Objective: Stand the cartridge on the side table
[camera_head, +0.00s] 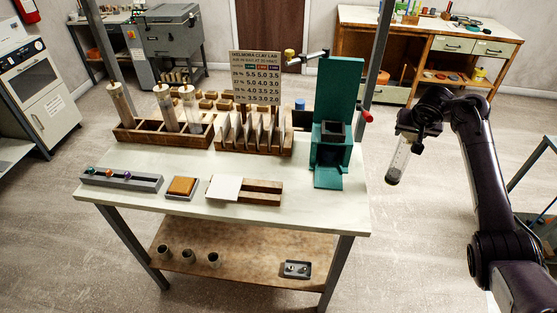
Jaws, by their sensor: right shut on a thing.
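My right gripper (407,134) is shut on a clear cartridge (399,162) with dark material at its lower end. It holds the cartridge in the air over the floor, to the right of the main table. The cartridge hangs slightly tilted, its lower end toward the left, touching nothing below. Part of a table-like teal frame (521,172) shows at the right edge, partly hidden by my right arm; I cannot tell for sure whether it is the side table. My left gripper is out of view.
The main table (320,201) carries a wooden rack (140,134) with several similar cartridges, a card rack (255,143), a sign (256,77) and a green press (333,130). A grey post (376,50) rises at its right corner. Floor (410,240) is clear on the right.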

